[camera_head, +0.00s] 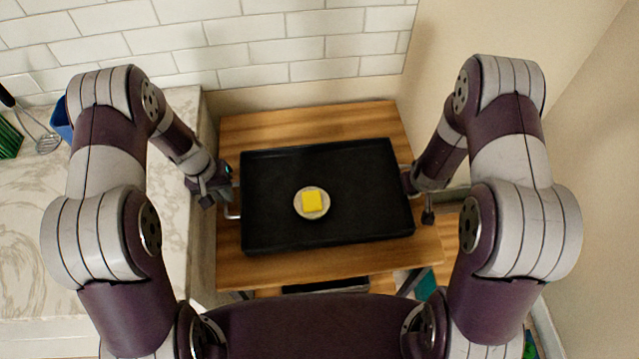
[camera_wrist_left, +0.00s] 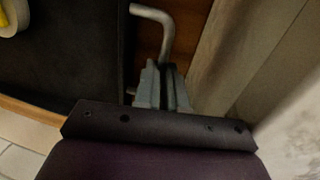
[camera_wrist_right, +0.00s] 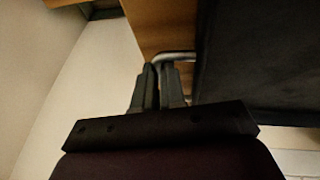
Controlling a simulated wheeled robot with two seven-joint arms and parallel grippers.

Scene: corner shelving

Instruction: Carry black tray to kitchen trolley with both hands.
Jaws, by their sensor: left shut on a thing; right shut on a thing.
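The black tray (camera_head: 350,175) is over the wooden top of the kitchen trolley (camera_head: 300,122), slightly tilted in the picture; whether it touches the top I cannot tell. A round pale dish with a yellow block (camera_head: 313,202) is on the tray. My left gripper (camera_head: 230,196) is at the tray's left side, shut on its metal handle (camera_wrist_left: 160,25). My right gripper (camera_head: 408,182) is at the right side, shut on the other handle (camera_wrist_right: 172,57). The tray also shows in the left wrist view (camera_wrist_left: 70,60) and the right wrist view (camera_wrist_right: 260,60).
A marble counter (camera_head: 60,230) stands left of the trolley, with a whisk (camera_head: 45,140), a blue item (camera_head: 62,118) and a green item (camera_head: 8,140) on it. A tiled wall is behind and a plain wall (camera_head: 590,170) is on the right, near my right arm.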

